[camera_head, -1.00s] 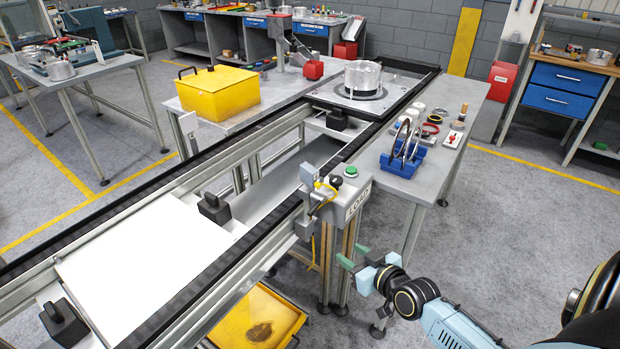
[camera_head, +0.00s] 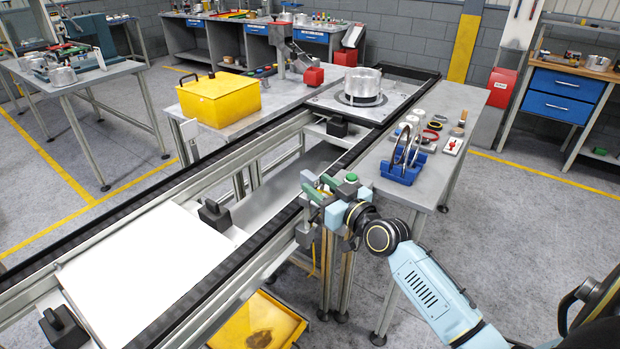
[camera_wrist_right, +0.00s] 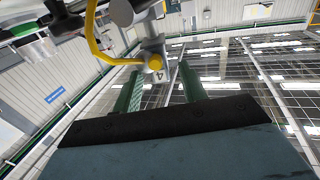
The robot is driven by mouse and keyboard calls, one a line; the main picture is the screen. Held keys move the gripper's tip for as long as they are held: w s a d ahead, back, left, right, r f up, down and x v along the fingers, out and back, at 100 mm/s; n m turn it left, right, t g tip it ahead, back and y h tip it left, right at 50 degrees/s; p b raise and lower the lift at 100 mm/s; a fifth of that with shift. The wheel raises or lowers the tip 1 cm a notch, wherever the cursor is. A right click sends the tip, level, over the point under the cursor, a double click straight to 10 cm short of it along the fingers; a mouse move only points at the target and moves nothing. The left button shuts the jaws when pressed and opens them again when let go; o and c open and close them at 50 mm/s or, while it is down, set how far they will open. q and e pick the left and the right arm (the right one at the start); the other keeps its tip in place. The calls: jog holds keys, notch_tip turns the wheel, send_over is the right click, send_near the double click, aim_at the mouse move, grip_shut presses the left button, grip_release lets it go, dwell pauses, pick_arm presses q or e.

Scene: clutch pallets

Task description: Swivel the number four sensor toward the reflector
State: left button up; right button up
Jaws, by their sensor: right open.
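The number four sensor (camera_wrist_right: 151,47) shows in the right wrist view as a grey part with a "4" label, a yellow knob and a yellow cable. In the head view, a small pale box (camera_head: 308,178) at the sensor's mount on the near conveyor rail shows just beyond my fingers; the rest is largely hidden. My right gripper (camera_head: 321,188) is open, its green fingers at the mount. In the right wrist view the gripper (camera_wrist_right: 160,76) has one finger on each side of the sensor's lower end; contact cannot be told. I cannot identify the reflector. My left gripper is out of view.
A control box with a green button (camera_head: 351,177) stands close beside my right gripper. The conveyor (camera_head: 268,225) carries a white panel (camera_head: 145,275). A blue rack (camera_head: 402,172) stands on the side table. A yellow bin (camera_head: 262,325) is below. The floor at right is clear.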

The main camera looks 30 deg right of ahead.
aim_at(319, 180)
jog(key=shift+w+a, duration=0.15)
jog(key=shift+w, duration=0.9)
jog(key=shift+w+a, duration=0.1)
jog(key=shift+w, duration=0.9)
grip_shut()
jog(key=n+y+b, duration=0.1)
jog(key=y+b, duration=0.1)
jog(key=b, duration=0.3)
jog(key=shift+d+f, duration=0.15)
jog(key=shift+d, duration=0.05)
pick_arm(q)
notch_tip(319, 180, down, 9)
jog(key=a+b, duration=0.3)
jog(key=b, duration=0.1)
pick_arm(e)
jog(key=shift+n+g+y, duration=0.3)
jog(key=shift+n+y, duration=0.3)
jog(key=shift+y, duration=0.2)
jog(key=n+y+b, duration=0.1)
jog(key=b, duration=0.3)
jog(key=shift+d+g+b, duration=0.15)
jog(key=shift+g+b, duration=0.15)
jog(key=shift+b, duration=0.05)
jog(key=shift+r, duration=0.2)
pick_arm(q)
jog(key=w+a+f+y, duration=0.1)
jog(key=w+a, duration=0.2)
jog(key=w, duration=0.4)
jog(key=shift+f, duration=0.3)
